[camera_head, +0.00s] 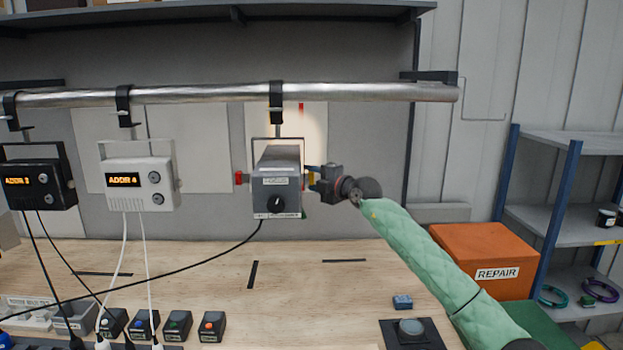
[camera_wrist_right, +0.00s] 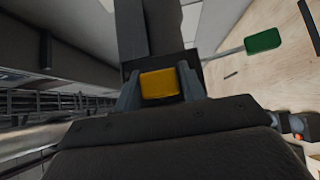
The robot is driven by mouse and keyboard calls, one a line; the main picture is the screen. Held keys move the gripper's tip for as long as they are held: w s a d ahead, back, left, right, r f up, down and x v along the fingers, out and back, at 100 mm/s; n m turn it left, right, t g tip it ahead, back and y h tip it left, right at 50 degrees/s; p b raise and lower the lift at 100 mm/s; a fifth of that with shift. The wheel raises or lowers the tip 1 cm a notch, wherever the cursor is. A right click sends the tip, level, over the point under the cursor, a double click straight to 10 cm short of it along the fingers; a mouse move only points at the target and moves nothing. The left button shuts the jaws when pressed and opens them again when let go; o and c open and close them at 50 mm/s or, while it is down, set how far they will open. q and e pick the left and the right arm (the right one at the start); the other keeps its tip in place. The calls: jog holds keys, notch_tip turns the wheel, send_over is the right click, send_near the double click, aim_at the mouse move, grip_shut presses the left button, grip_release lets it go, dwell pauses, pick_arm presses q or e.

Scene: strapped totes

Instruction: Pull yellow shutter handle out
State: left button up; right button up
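A grey box-shaped fixture (camera_head: 277,185) hangs from the metal pipe, with a black knob on its front. The yellow shutter handle (camera_wrist_right: 159,84) is on its right side and sits between the fingers of my right gripper (camera_wrist_right: 160,90). Both fingers appear to touch the handle's sides. In the head view my right gripper (camera_head: 314,180) is beside the fixture's right face and hides most of the handle. A small red part (camera_head: 240,178) sticks out on the fixture's left side. My left gripper is not in view.
Two other units, one black (camera_head: 38,184) and one white (camera_head: 138,184), hang to the left with cables. The pipe (camera_head: 200,95) runs above. Several small button boxes stand on the wooden bench (camera_head: 300,270). An orange REPAIR bin (camera_head: 485,255) stands at the right.

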grip_shut()
jog(key=d, duration=0.4)
jog(key=shift+b, duration=0.4)
jog(key=shift+o, duration=2.3)
grip_release()
jog(key=shift+f, duration=0.1)
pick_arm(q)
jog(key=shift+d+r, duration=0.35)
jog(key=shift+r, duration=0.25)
pick_arm(e)
jog(key=shift+w+d, duration=0.1)
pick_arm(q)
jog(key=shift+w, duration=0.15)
